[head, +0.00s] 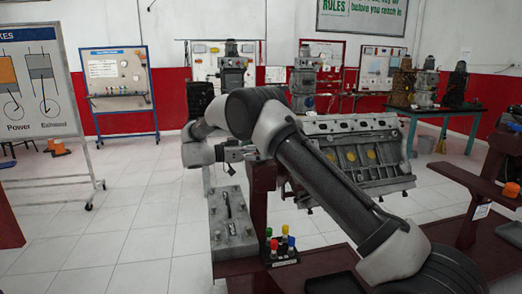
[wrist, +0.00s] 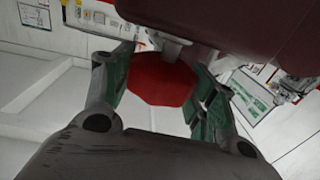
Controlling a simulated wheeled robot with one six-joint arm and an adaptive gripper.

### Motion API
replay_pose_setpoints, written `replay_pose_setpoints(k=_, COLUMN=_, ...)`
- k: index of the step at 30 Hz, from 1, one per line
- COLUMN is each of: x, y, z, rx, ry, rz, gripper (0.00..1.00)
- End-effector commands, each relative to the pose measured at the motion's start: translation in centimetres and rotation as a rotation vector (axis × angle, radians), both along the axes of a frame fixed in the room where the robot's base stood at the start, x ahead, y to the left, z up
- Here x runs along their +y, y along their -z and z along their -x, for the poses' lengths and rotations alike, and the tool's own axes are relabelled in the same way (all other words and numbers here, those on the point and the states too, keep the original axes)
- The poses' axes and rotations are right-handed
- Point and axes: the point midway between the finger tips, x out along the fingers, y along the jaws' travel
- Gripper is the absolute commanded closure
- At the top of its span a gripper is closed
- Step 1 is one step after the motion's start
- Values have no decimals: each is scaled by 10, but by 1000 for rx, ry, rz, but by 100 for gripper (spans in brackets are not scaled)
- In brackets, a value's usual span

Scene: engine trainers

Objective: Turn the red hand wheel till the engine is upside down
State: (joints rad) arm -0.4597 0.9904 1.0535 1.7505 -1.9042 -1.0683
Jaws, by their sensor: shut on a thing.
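The red hand wheel (wrist: 162,80) shows in the wrist view between the two fingers of my gripper (wrist: 163,72), under a dark red beam (wrist: 230,22). The fingers are closed on its sides. In the head view my gripper (head: 236,151) is at the left end of the engine stand, and the wheel cannot be made out there. The grey engine (head: 375,160) hangs on the stand behind my arm. A row of round openings runs along its upper edge, and yellow plugs show on its side. My arm hides part of the engine.
A grey metal part (head: 232,235) lies on a bench below my gripper, with a rack of coloured-handled tools (head: 282,250) beside it. A dark red post (head: 262,195) stands close to my arm. Open tiled floor (head: 120,225) lies to the left.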

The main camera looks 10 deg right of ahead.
Motion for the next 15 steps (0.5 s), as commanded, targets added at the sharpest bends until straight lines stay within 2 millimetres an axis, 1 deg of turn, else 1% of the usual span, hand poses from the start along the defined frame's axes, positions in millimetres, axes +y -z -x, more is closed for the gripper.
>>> replay_pose_setpoints(k=10, x=-1, y=-2, z=-1, rx=-4, ry=1, rz=3, gripper=67)
replay_pose_setpoints(k=11, x=-1, y=-2, z=-1, rx=-4, ry=1, rz=3, gripper=37)
replay_pose_setpoints(k=13, x=-1, y=-2, z=-1, rx=-4, ry=1, rz=2, gripper=25)
replay_pose_setpoints(k=14, x=-1, y=-2, z=-1, rx=-3, ry=1, rz=2, gripper=21)
replay_pose_setpoints(k=15, x=-1, y=-2, z=-1, rx=-3, ry=1, rz=2, gripper=21)
